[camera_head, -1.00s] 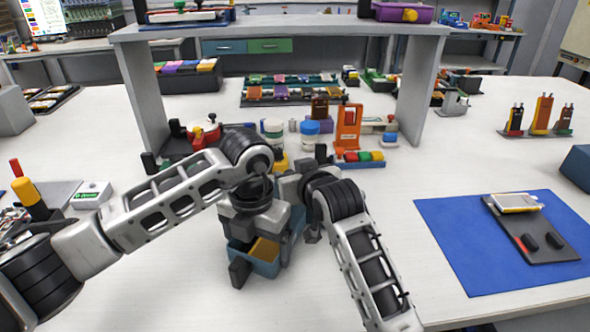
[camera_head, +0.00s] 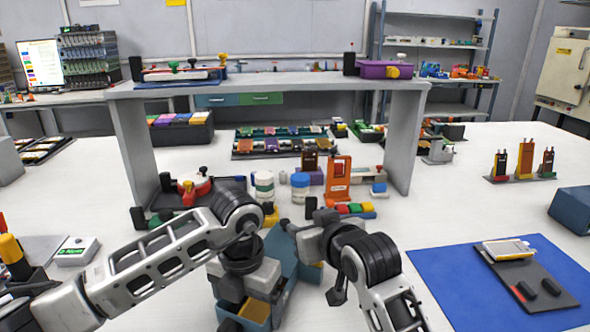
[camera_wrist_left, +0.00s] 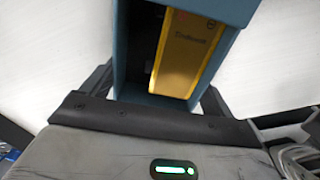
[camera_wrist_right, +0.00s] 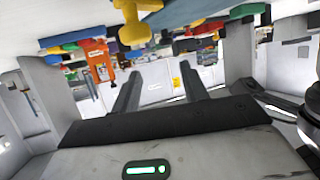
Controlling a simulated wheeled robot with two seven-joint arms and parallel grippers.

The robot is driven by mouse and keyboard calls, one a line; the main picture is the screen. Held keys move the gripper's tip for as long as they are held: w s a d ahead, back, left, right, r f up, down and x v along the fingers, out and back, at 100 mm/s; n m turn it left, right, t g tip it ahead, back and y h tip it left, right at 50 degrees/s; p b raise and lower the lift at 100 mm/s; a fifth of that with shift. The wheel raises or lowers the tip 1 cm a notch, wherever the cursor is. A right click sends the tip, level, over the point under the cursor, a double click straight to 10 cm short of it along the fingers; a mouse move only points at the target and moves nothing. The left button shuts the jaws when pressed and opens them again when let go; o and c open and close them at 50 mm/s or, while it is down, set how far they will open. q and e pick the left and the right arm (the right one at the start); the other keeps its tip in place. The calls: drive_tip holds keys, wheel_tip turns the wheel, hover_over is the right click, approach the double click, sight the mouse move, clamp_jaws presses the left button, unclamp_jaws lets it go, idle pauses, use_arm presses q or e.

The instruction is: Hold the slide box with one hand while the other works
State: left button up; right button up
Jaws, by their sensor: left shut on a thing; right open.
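The slide box (camera_head: 284,262) is a blue sleeve with a yellow inner part showing in its open near end. In the left wrist view the blue sleeve (camera_wrist_left: 133,60) and the yellow part (camera_wrist_left: 190,55) fill the space between my left fingers. My left gripper (camera_head: 250,309) is shut on the box, one finger on each side. My right gripper (camera_head: 292,230) is beside the box's far part in the head view; my arm partly hides the box there. The right wrist view shows the right gripper (camera_wrist_right: 160,72) open, with nothing between its fingers.
Beyond the box stand white jars (camera_head: 300,187), an orange stand (camera_head: 338,180) and a red-topped device (camera_head: 194,188), under a grey shelf (camera_head: 270,90). A blue mat (camera_head: 450,290) with a dark tray (camera_head: 530,283) lies at right.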

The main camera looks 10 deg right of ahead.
drive_tip(key=v, duration=0.3)
drive_tip(key=shift+s+r, duration=0.1)
drive_tip(key=w, duration=0.3)
drive_tip(key=w+a+f+g, duration=0.1)
drive_tip(key=w, duration=0.2)
drive_tip(key=w+a+f+g, duration=0.1)
drive_tip(key=w, duration=0.2)
drive_tip(key=shift+w+m+h, duration=0.3)
drive_tip(key=shift+w+h, duration=0.05)
drive_tip(key=shift+h, duration=0.05)
drive_tip(key=w+r+m+g+h, duration=0.2)
drive_tip(key=w+r+g+h, duration=0.1)
drive_tip(key=w+r+g, duration=0.3)
drive_tip(key=shift+r+m, duration=0.2)
drive_tip(key=shift+m, duration=0.1)
drive_tip(key=shift+w, duration=0.2)
